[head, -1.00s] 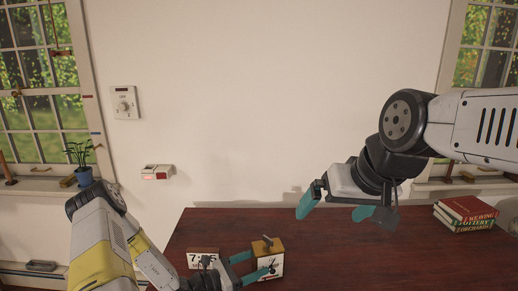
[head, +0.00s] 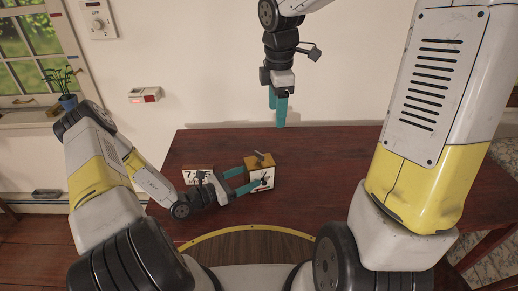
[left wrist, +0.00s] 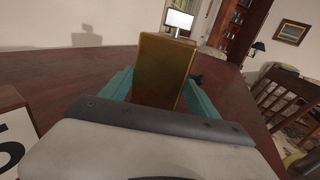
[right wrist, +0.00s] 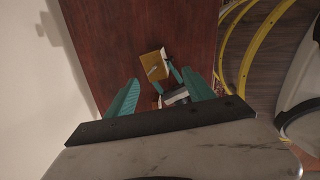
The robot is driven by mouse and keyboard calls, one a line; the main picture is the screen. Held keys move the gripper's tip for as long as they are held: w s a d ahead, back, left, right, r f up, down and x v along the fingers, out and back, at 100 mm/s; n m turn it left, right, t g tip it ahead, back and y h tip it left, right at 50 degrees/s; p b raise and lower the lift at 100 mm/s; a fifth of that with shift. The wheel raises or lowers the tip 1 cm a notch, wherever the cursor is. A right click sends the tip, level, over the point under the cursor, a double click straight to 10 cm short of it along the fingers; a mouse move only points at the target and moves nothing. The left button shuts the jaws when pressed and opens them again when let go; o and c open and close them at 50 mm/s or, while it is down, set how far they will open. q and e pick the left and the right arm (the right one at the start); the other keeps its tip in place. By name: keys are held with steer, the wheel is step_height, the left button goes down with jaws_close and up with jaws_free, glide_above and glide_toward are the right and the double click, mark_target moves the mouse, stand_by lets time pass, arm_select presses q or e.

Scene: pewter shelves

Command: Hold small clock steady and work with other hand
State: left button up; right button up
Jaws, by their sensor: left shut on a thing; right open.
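The small clock (head: 262,164) is a yellow-brown box with a pale dial and a small lever-like piece on top. It stands on the dark red table. My left gripper (head: 250,176) is shut on its sides; the left wrist view shows the clock's plain brown panel (left wrist: 162,70) between the teal fingers. My right gripper (head: 277,112) is open and empty, pointing down, higher than the clock and apart from it. In the right wrist view the clock top (right wrist: 150,66) lies beyond the gap between the open fingers. Most of the dial is hidden by a left finger.
A white number display (head: 196,176) stands on the table just left of the clock, partly behind my left gripper. The dark red table (head: 330,160) is clear to the right of the clock. A wall dial (head: 97,18) and a small white box (head: 144,95) are on the wall.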

mark_target(259, 153)
steer(key=w+a+f+n+g, duration=0.2)
steer(key=w+a+f+n, duration=0.3)
steer(key=w+f+n, duration=0.15)
steer(key=shift+n, duration=0.35)
steer(key=f, duration=0.8)
steer(key=s+f, duration=0.1)
steer(key=f, duration=0.3)
steer(key=shift+d+f, duration=0.25)
jaws_close()
